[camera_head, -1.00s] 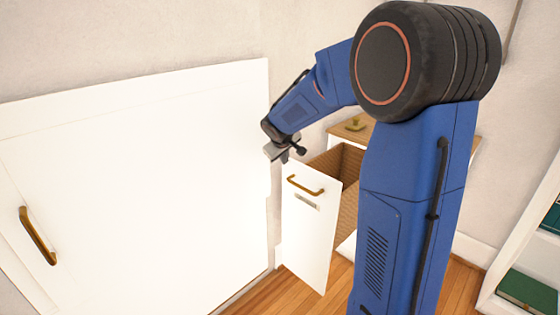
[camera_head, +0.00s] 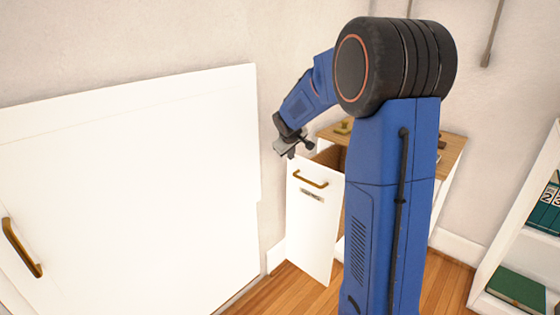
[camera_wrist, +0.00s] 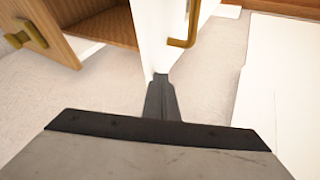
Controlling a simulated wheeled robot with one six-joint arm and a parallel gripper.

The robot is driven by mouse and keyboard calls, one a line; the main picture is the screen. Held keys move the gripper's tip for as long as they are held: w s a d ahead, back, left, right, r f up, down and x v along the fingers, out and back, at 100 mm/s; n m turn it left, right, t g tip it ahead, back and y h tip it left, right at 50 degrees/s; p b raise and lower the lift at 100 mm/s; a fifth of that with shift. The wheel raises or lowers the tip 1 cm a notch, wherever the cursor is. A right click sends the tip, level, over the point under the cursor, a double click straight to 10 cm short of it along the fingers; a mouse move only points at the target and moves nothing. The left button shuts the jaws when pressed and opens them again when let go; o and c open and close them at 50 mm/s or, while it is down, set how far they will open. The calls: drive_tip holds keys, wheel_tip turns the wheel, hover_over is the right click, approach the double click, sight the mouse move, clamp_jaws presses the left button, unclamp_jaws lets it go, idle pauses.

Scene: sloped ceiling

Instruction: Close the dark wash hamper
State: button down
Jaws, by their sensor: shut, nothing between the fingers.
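The hamper front (camera_head: 312,225) is a tall white panel with a brass bar handle (camera_head: 311,184) and a small label too small to read. It stands out from its cabinet, partly open, with a brown interior (camera_head: 331,157) showing behind. My gripper (camera_head: 293,150) is shut and empty at the panel's top left edge. In the wrist view the gripper's fingers (camera_wrist: 161,98) meet the near end of the white panel (camera_wrist: 161,35); I cannot tell whether they touch. The handle (camera_wrist: 188,22) is just right of them. My arm hides part of the hamper and cabinet.
The cabinet's wooden top (camera_head: 450,148) carries a brass knob (camera_head: 343,127). A large white panel (camera_head: 130,190) with a brass handle (camera_head: 20,248) fills the left. A white shelf unit (camera_head: 525,255) with green books stands right. Wooden floor (camera_head: 290,285) shows between.

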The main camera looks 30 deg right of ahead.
drive_tip(key=w+d, duration=0.3)
drive_tip(key=d, duration=0.5)
drive_tip(key=w+d, duration=0.3)
drive_tip(key=d, duration=0.6)
drive_tip(key=shift+a, duration=0.15)
